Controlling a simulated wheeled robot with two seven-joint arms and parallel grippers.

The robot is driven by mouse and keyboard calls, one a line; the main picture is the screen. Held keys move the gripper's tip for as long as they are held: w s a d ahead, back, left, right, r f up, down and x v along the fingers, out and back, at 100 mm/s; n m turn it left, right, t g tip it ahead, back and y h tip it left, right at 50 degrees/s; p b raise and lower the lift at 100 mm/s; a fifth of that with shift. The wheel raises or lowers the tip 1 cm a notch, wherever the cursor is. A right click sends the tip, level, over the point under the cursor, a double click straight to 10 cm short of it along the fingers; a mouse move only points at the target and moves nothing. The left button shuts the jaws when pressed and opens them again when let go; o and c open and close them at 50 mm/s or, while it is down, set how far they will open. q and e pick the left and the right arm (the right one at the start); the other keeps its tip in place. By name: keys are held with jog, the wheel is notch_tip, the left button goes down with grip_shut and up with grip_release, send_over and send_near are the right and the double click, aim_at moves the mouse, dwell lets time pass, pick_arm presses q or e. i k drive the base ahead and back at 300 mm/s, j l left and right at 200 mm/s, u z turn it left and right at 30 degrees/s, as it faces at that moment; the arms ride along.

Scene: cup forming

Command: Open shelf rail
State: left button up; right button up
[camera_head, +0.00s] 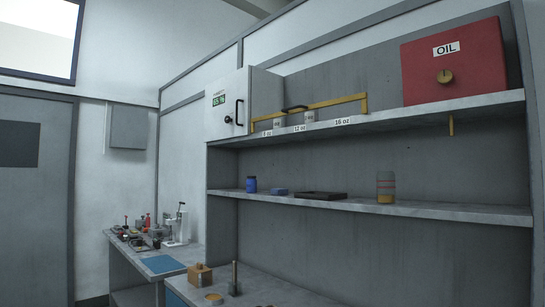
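A yellow rail (338,101) runs along the front of the upper shelf (400,112). It has upright ends at the left and the right, and a small dark piece (294,108) sits near its left part. Two small pale cups stand by the rail, one at the left (279,122) and one to its right (310,116). Labels for 12 oz (299,129) and 16 oz (343,121) are on the shelf's front edge, with another label to their left. Neither of my grippers shows in the head view.
A red OIL box (453,62) with a brass knob stands at the upper shelf's right, with a yellow spout below. The lower shelf (450,211) holds a blue container (251,184), a dark flat tray (321,195) and a jar (385,187). A white cabinet (226,105) adjoins the left.

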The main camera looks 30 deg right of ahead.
aim_at(363, 97)
jog(key=i+z, duration=0.1)
jog(key=i, duration=1.65)
jog(key=j, duration=0.1)
